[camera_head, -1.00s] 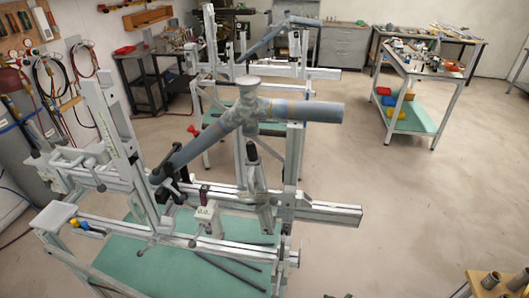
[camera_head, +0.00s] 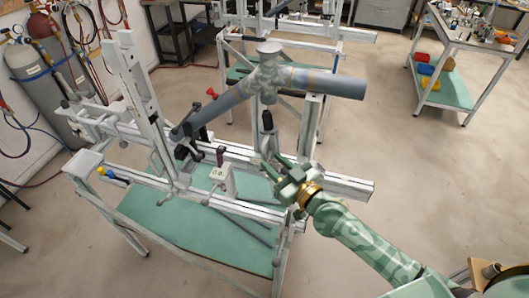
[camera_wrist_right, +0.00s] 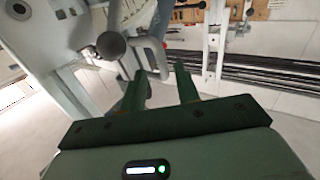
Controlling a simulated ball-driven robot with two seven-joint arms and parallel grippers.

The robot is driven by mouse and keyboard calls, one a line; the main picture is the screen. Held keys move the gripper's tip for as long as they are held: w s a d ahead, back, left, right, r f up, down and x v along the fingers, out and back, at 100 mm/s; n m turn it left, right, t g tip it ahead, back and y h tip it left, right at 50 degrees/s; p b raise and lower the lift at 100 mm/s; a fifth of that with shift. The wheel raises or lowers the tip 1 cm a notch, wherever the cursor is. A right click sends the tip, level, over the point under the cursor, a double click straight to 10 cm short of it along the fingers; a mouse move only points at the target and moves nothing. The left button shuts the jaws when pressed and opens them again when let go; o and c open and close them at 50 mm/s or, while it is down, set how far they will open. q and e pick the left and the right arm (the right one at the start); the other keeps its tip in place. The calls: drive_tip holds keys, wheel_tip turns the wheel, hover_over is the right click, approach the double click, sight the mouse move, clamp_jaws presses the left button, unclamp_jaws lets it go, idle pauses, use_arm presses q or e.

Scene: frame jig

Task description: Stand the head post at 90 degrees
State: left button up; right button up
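The jig carries a blue-grey tube frame with a pale lug joint (camera_head: 268,75) under a round cap. A tall pale post (camera_head: 135,100) rises at the jig's left and leans left in the head view. A dark-topped lever or clamp (camera_head: 267,128) stands below the joint. I cannot tell for sure which upright is the head post. My right gripper (camera_head: 276,165) is beside the base of that lever, near the rail. A dark round knob (camera_wrist_right: 110,45) is just beyond the left finger. My left gripper is not in view.
A slotted rail (camera_head: 335,186) crosses the jig in front of my right arm. A small white readout box (camera_head: 223,180) sits on it. Loose bars lie on the green shelf (camera_head: 185,235) below. A second jig and a trolley (camera_head: 440,95) stand behind.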

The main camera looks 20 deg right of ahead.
sight(265, 156)
drive_tip(key=x, duration=0.4)
drive_tip(key=shift+a, duration=0.2)
drive_tip(key=shift+w, duration=0.3)
